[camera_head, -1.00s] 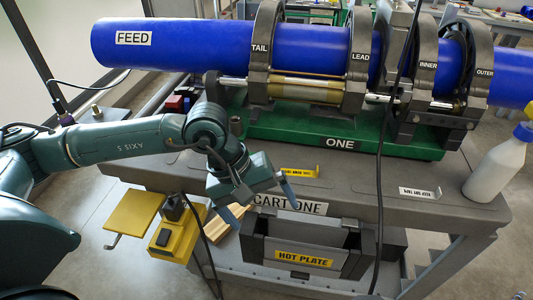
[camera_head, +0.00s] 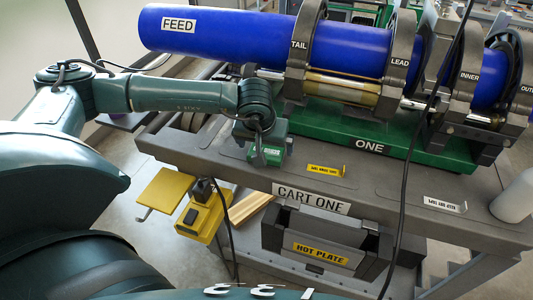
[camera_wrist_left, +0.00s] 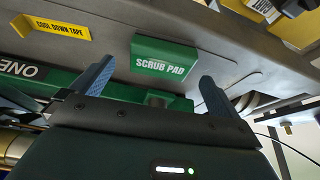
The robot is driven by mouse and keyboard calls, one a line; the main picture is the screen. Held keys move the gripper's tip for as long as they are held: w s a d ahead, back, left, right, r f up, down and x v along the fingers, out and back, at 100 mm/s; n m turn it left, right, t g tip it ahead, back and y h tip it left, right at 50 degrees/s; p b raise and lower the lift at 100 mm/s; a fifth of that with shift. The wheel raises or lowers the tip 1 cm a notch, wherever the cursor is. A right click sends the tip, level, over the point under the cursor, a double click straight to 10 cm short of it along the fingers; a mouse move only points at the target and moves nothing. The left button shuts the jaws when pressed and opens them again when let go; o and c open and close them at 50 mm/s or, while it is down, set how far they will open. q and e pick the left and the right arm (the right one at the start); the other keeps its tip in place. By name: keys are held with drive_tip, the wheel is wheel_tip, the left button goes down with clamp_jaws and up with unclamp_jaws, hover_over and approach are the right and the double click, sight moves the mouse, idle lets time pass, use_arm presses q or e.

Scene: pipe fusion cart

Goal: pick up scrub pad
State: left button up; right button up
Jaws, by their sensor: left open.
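The scrub pad (camera_wrist_left: 165,58) is a green block with white lettering, lying on the grey cart top in the left wrist view. In the head view a small part of the pad (camera_head: 271,152) shows at the front of the left gripper, mostly hidden. My left gripper (camera_wrist_left: 156,76) is open and empty, its two blue fingers apart. In the wrist view the pad appears between and just beyond the fingertips; I cannot tell the height gap. My right gripper is not in view.
The green machine base (camera_head: 375,145) and blue pipe (camera_head: 260,40) stand behind the gripper. Yellow cool down tape (camera_head: 326,171) lies to the right. A hot plate holder (camera_head: 320,252) and a yellow box (camera_head: 200,215) hang at the cart's front. A black cable crosses on the right.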

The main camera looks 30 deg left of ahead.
sight(266, 152)
use_arm(q)
drive_tip(key=x, duration=0.4)
drive_tip(key=shift+a+f+p, duration=0.2)
drive_tip(key=shift+f+p, duration=0.1)
drive_tip(key=shift+p, duration=0.05)
drive_tip(key=c, duration=0.9)
